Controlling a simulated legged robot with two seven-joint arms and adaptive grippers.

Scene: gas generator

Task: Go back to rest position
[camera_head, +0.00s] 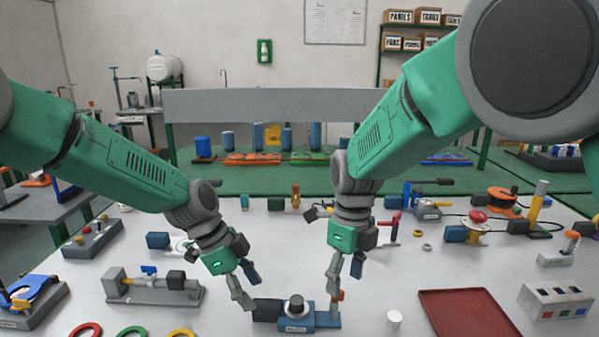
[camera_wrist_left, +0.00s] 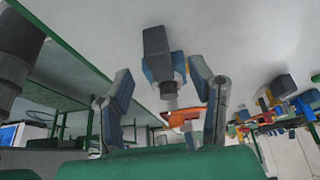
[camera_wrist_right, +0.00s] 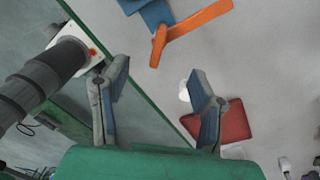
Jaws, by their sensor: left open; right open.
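My left gripper (camera_head: 245,285) is open and empty, low over the table beside the left end of a small blue device with a dark round knob (camera_head: 296,306). In the left wrist view a dark blue-grey block with a round neck (camera_wrist_left: 160,55) shows beyond its spread fingers (camera_wrist_left: 160,78). My right gripper (camera_head: 345,278) hangs over the right end of the same device, open. In the right wrist view its spread fingers (camera_wrist_right: 158,70) have nothing between them. An orange handle (camera_wrist_right: 190,32) on a blue part lies beyond the fingertips. Whether either gripper touches the device cannot be told.
A red tray (camera_head: 480,318) and a white cup (camera_head: 394,320) are at right front. A grey fixture with a blue valve (camera_head: 150,288) is left of my left gripper. Coloured rings (camera_head: 132,331) lie at the front edge. Several devices stand behind; a grey panel (camera_head: 270,105) crosses the back.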

